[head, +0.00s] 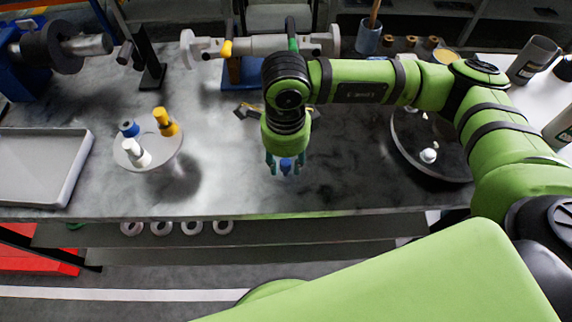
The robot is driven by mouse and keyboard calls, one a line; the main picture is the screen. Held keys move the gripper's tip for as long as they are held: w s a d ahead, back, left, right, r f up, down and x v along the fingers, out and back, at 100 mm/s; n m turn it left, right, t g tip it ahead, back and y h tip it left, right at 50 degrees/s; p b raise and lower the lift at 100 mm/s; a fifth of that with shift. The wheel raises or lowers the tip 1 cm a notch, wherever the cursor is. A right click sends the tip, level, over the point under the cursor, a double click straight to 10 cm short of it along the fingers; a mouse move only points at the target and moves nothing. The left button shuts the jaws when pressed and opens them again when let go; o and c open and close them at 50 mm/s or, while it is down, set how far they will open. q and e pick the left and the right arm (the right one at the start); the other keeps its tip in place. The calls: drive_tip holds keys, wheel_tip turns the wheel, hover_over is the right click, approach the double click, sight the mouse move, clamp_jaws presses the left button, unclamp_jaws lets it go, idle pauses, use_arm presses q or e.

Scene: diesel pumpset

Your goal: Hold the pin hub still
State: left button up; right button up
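A round pale disc (165,158) stands on the grey bench at the left. It carries a blue pin (129,128), a yellow pin (166,122) and a white pin (137,153); it looks like the pin hub. My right gripper (286,168) points down over the middle of the bench, well to the right of the disc. Its teal fingers are apart. A small blue piece (286,165) shows between them with gaps at its sides; I cannot tell whether it stands on the bench. My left gripper is not in view.
A grey tray (70,165) lies at the left. A dark round plate (440,165) with small white parts (428,156) is at the right, partly behind my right arm. A shaft on a stand (265,45) is at the back. White rings (192,228) lie on the shelf below.

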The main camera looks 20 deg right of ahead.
sight(285, 162)
clamp_jaws()
drive_tip(key=shift+r, duration=0.15)
drive_tip(key=shift+r+p, duration=0.55)
drive_tip(key=shift+r, duration=1.05)
